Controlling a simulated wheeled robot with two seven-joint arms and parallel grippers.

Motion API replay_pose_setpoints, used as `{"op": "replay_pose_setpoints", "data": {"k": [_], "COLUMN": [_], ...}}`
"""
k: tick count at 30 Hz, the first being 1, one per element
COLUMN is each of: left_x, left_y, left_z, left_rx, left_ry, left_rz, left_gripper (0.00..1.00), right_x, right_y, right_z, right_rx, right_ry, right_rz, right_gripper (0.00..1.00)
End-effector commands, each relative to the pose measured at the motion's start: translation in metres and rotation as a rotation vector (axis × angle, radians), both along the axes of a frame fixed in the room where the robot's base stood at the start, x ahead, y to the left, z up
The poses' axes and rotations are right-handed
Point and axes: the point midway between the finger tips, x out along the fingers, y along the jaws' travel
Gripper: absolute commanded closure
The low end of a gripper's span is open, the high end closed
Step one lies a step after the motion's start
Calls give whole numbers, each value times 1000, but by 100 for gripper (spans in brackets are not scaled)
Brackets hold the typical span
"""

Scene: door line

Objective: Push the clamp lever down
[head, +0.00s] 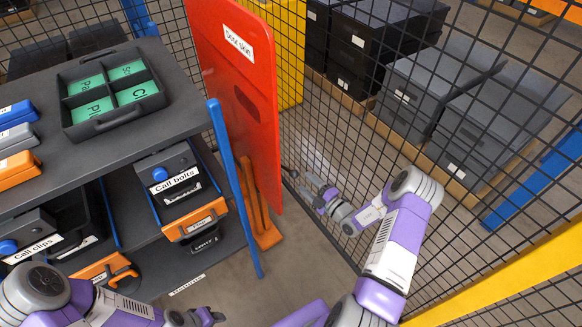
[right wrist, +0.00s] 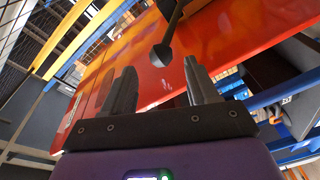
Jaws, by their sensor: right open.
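The clamp lever (right wrist: 163,51), a dark rod with a rounded knob at its end, shows in the right wrist view in front of the red door skin (right wrist: 140,60). In the head view a small dark knob (head: 291,172) sits by the right edge of the door skin (head: 238,75); it looks like the same lever. My right gripper (head: 313,188) is just right of it, low beside the mesh fence. In the right wrist view its open fingers (right wrist: 159,85) stand apart, with the knob beyond and between their tips, apparently not touching. My left gripper (head: 207,317) is at the bottom edge, partly cut off.
A mesh fence (head: 345,150) runs close along the right arm, with dark crates (head: 455,115) behind it. A blue post (head: 234,180) and an orange stand (head: 264,235) are by the door skin. A grey rack (head: 150,135) with bins fills the left.

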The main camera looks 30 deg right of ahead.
Motion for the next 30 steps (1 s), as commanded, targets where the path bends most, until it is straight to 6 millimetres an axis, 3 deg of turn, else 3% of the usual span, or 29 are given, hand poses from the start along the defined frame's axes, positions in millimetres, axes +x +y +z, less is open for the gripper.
{"op": "replay_pose_setpoints", "data": {"k": [13, 25, 30], "left_x": [0, 0, 0], "left_y": [0, 0, 0], "left_z": [-14, -14, -14], "left_rx": [0, 0, 0], "left_ry": [0, 0, 0], "left_rz": [0, 0, 0], "left_gripper": [57, 57, 57], "right_x": [62, 70, 70], "right_y": [17, 19, 19], "right_z": [-1, 0, 0], "right_rx": [-1, -1, -1], "right_ry": [-2, 1, 1], "right_rz": [6, 5, 5], "right_gripper": [41, 41, 67]}}
